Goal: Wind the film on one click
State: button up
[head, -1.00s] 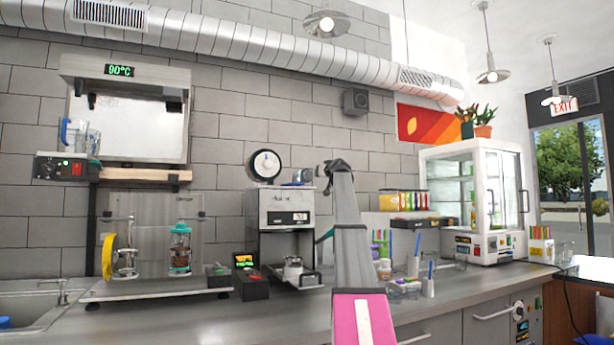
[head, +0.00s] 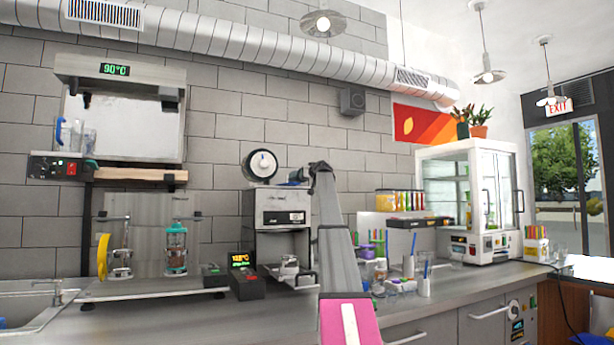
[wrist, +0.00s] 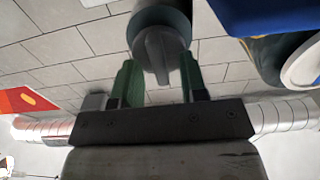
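The cup sealer (head: 283,203) is a grey and black machine on the counter against the tiled wall. A white and black film roll (head: 262,166) sits on its top left. My gripper (head: 306,176) is at the sealer's top right, small and partly hidden by my arm. In the wrist view, a dark grey round knob (wrist: 160,42) with a raised ridge faces my gripper (wrist: 162,78). The two green fingers stand apart on either side of the ridge's lower end. I cannot tell whether they touch it. A white-rimmed dark round part (wrist: 300,62) shows at right.
A small control box with a lit display (head: 243,260) stands left of the sealer. A film-and-cup stand (head: 150,285) is further left. Cups and a pen holder (head: 424,286) stand right of my arm. A glass display cabinet (head: 470,200) is at far right.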

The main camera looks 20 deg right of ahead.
grip_shut()
dwell(0.3)
jog(key=m, duration=1.5)
jog(key=f+m, duration=0.1)
jog(key=m, duration=0.7)
jog(key=shift+d, duration=0.25)
jog(key=shift+m, duration=0.5)
